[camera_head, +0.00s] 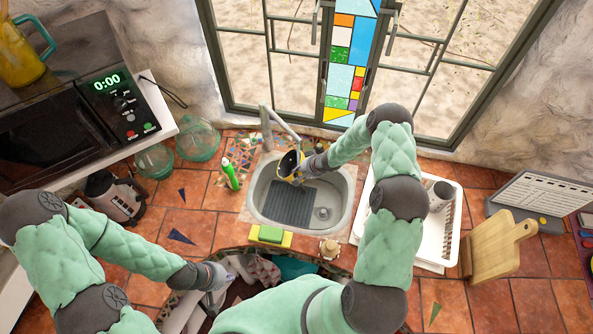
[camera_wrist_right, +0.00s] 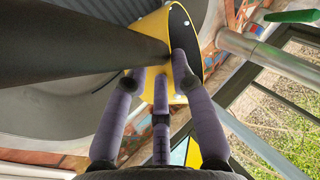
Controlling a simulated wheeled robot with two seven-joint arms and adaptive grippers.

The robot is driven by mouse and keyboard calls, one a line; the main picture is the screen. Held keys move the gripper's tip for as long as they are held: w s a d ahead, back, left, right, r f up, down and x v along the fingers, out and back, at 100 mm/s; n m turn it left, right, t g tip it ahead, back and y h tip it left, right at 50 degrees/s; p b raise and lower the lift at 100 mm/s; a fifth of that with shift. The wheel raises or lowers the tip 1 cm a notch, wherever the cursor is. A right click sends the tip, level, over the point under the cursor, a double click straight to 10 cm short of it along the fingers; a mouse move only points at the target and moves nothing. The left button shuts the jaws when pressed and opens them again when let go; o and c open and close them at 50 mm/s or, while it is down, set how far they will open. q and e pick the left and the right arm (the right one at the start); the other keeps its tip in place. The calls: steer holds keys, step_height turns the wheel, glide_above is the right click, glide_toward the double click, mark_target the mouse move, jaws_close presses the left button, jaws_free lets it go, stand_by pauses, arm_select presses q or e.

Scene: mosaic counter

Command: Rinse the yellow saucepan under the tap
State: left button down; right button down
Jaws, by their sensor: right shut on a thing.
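The yellow saucepan (camera_head: 289,164) is held tilted over the back left part of the sink (camera_head: 256,205), with its dark inside showing. The tap (camera_head: 266,128) rises behind the sink, and its spout ends close to the pan; I see no water stream. My right gripper (camera_head: 304,169) is shut on the saucepan. In the right wrist view the yellow pan (camera_wrist_right: 153,28) and a thick dark bar, likely its handle (camera_wrist_right: 90,62), are at the fingers (camera_wrist_right: 158,85). My left gripper (camera_head: 218,277) is low, in front of the counter, apart from the pan; its jaws are unclear.
A green bottle (camera_head: 230,174) stands left of the sink. A sponge (camera_head: 270,235) lies at the sink's front edge. A white tray (camera_head: 451,237) with a mug (camera_head: 440,195) is at right, beside a cutting board (camera_head: 492,247).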

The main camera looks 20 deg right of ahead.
steer(key=shift+w+a+r, duration=0.1)
steer(key=shift+w+a, duration=0.15)
steer(key=shift+w, duration=0.05)
steer(key=shift+d, duration=0.1)
steer(key=shift+s+d+p, duration=0.3)
steer(key=shift+d+p, duration=0.15)
steer(key=shift+w+a, duration=0.15)
steer(key=shift+a, duration=0.05)
stand_by(0.5)
steer(key=shift+w+a, duration=0.2)
steer(key=shift+a, duration=0.15)
steer(key=shift+s, duration=0.1)
